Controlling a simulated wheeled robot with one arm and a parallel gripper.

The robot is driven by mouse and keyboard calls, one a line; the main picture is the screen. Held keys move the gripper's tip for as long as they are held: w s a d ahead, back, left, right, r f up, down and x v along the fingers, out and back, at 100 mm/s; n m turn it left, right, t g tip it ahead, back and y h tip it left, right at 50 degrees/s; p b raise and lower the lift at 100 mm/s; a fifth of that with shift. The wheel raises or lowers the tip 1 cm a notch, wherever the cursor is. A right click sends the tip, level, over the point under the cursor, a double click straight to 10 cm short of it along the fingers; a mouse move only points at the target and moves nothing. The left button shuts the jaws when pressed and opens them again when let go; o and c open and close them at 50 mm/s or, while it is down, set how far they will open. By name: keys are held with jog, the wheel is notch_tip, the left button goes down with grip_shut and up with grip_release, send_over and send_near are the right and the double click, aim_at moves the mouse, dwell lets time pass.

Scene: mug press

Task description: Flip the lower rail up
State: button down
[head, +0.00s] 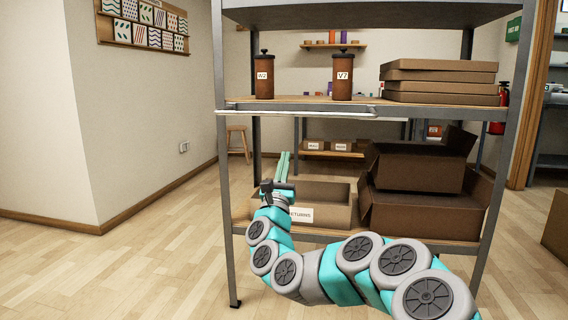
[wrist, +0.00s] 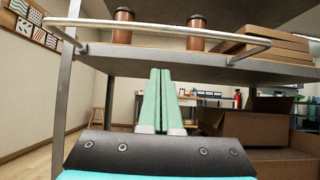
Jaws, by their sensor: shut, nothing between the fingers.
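The lower rail (head: 300,113) is a thin pale bar along the front edge of the middle shelf (head: 300,102). In the wrist view the rail (wrist: 160,29) is a long bar with bent ends that sticks out from the shelf front toward the camera; it is not standing upright. My gripper (head: 286,154) is shut and empty, its green fingers pointing up and forward. It appears below the rail in the head view. In the wrist view the fingertips (wrist: 160,71) show lower than the rail and apart from it.
Two brown canisters, V2 (head: 264,77) and V7 (head: 343,77), and a stack of flat boxes (head: 440,82) stand on the middle shelf. An open carton (head: 325,195) and larger dark boxes (head: 425,215) fill the lower shelf. The floor at left is clear.

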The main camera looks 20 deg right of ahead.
jog(key=w+d+r, duration=0.3)
jog(key=w+r, duration=0.2)
jog(key=r, duration=0.3)
jog(key=shift+d, duration=0.2)
jog(key=shift+w, duration=0.1)
